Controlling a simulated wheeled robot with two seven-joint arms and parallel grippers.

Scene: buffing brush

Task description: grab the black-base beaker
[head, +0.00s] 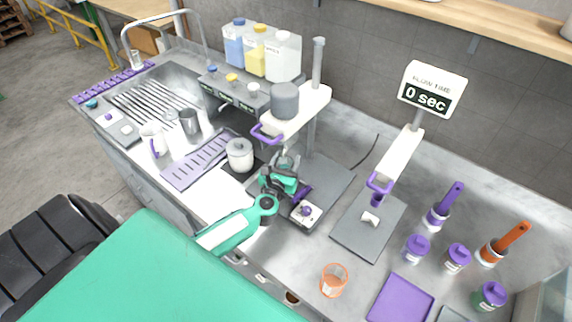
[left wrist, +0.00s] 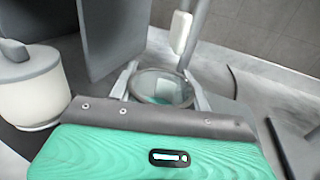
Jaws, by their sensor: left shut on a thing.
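A clear glass beaker (left wrist: 162,88) sits between the two fingers of my left gripper (left wrist: 165,85) in the left wrist view. Its round rim faces the camera and its base is hidden, so I cannot tell the base colour. In the head view my left gripper (head: 286,172) is at the stirrer stand, shut on the beaker (head: 285,161), which is largely covered by the gripper. I cannot tell whether the beaker touches the plate under it. My right gripper is not in view.
The stirrer stand (head: 317,110) with its grey motor (head: 285,100) rises close by. A white lidded pot (head: 240,154) stands to the left. An orange beaker (head: 334,280), a purple tray (head: 400,301) and purple-lidded jars (head: 417,248) are at the right. A sink (head: 165,92) lies far left.

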